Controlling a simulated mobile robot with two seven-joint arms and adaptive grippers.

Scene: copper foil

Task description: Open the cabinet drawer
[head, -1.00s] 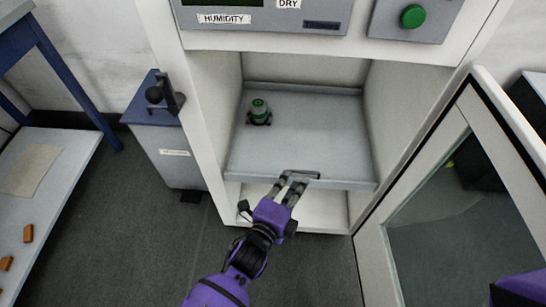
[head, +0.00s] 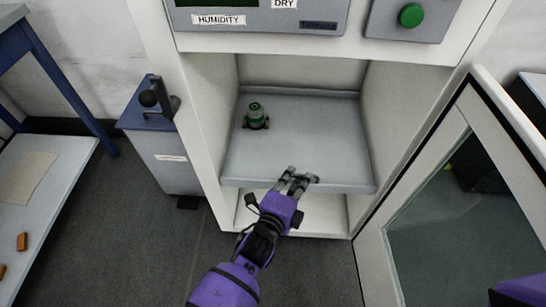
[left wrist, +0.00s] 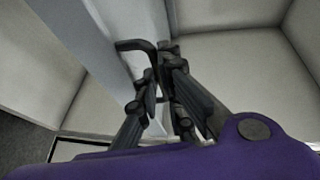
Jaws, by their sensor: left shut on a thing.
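The cabinet (head: 202,135) stands ahead with its glass door (head: 440,215) swung open to the right. Inside is the grey drawer (head: 300,140), a flat sliding tray with a dark bar handle (left wrist: 138,45) on its front edge. My left gripper (head: 297,178) is at that front edge, shut on the handle. In the left wrist view my gripper (left wrist: 165,75) has its fingers around the bar, hiding part of it. My right gripper is not in view; only a purple part of my right arm shows at the lower right corner.
A green and grey device (head: 256,115) stands on the drawer's left side. A blue-topped grey box (head: 170,150) stands left of the cabinet. A table with a lower shelf (head: 60,175) is at the far left. The dark floor (head: 150,250) in front is clear.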

